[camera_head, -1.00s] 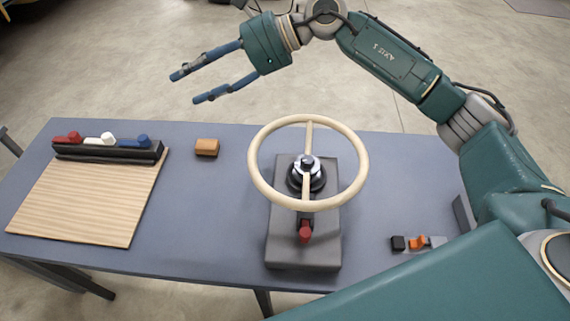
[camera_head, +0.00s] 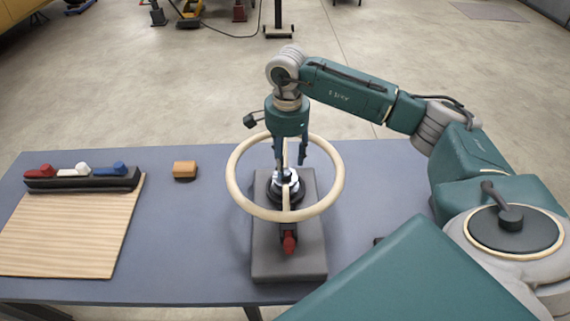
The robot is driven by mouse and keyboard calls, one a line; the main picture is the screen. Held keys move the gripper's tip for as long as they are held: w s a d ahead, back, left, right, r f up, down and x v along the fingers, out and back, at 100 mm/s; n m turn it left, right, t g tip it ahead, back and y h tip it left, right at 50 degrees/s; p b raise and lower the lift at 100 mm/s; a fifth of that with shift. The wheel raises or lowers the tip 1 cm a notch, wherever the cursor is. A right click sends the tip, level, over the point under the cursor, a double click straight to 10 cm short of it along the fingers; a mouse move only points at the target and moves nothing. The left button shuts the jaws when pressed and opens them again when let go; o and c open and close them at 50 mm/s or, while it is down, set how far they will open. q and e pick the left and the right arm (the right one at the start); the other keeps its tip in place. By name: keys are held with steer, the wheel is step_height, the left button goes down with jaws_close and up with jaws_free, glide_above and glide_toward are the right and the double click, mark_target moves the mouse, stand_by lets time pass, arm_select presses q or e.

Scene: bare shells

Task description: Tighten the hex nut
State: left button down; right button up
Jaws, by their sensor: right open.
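The steering wheel (camera_head: 335,186) with a cream rim stands on a grey block-like base (camera_head: 285,262) on the table. At its hub a pale metallic part, seemingly the hex nut (camera_head: 290,179), sits above a black collar; its shape is too small to make out. My right gripper (camera_head: 290,166) points down inside the wheel rim, its blue fingers open just over the hub. One finger comes down at the left of the hub, the other at the right. Whether they touch the nut cannot be told. My left gripper is out of view.
A red knob (camera_head: 290,243) is on the base's front. At the left of the blue-grey table (camera_head: 190,240) lie a wooden board (camera_head: 70,235), a black holder (camera_head: 85,185) with red, white and blue pieces, and an orange block (camera_head: 185,169).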

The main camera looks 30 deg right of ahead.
mark_target(285, 171)
steer(key=shift+f+p, duration=0.45)
steer(key=shift+f, duration=1.5)
steer(key=c, duration=1.1)
steer(key=shift+f+m+b, duration=0.2)
steer(key=shift+m+b, duration=0.6)
steer(key=shift+b, duration=0.15)
steer(key=shift+c, duration=0.2)
steer(key=shift+r+m+b, duration=0.15)
steer(key=shift+m+b, duration=0.2)
steer(key=shift+m, duration=0.25)
steer(key=shift+r, duration=0.1)
steer(key=o, duration=1.1)
steer(key=shift+o, duration=0.2)
